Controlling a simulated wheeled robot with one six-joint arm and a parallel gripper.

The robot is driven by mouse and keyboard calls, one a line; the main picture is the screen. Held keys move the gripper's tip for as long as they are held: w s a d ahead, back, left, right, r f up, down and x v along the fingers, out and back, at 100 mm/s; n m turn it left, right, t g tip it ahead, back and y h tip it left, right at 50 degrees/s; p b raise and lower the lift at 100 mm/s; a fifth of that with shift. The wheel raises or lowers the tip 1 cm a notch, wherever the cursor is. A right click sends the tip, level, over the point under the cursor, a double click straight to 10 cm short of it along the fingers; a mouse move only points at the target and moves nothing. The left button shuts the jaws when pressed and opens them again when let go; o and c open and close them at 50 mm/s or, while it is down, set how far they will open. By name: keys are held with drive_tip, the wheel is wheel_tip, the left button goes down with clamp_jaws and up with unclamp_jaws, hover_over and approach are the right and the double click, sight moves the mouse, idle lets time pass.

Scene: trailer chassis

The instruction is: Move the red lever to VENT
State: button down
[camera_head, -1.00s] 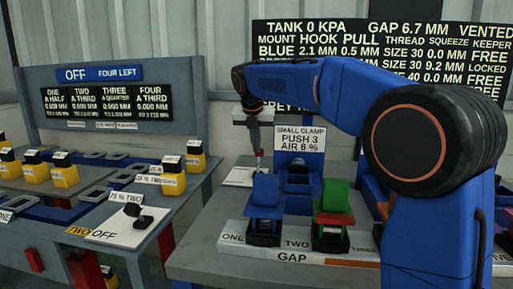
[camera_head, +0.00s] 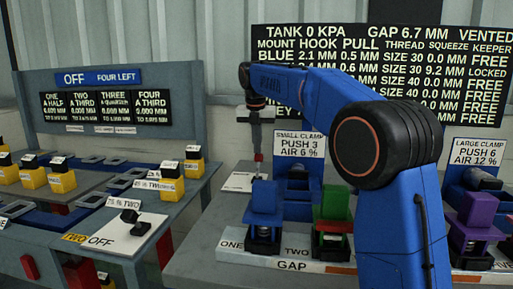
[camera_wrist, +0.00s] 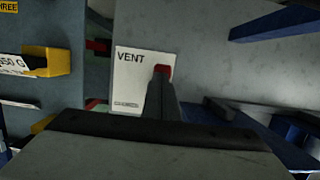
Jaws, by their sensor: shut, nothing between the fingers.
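The red lever shows in the wrist view as a small red end (camera_wrist: 164,70) just beyond my fingertips. It stands over a white plate (camera_wrist: 131,72) marked VENT at its upper left. My gripper (camera_wrist: 160,82) is shut and empty, with its tips at the near side of the red end. I cannot tell whether they touch it. The fingers hide the rest of the lever and the plate's lower right. In the head view my gripper (camera_head: 258,168) points down beside the white plate (camera_head: 238,181), left of the small clamp.
A blue block fixture (camera_head: 264,200) stands close in front of my gripper, with a green one (camera_head: 333,208) to its right. The small clamp sign (camera_head: 298,144) is behind. A purple fixture (camera_head: 475,220) is far right. Another bench with yellow blocks (camera_head: 62,180) lies left.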

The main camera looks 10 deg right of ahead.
drive_tip(key=shift+w+d+f, duration=0.15)
drive_tip(key=shift+w+f, duration=0.1)
drive_tip(key=shift+f, duration=0.3)
drive_tip(key=v, duration=1.3)
drive_tip(key=shift+s, duration=0.25)
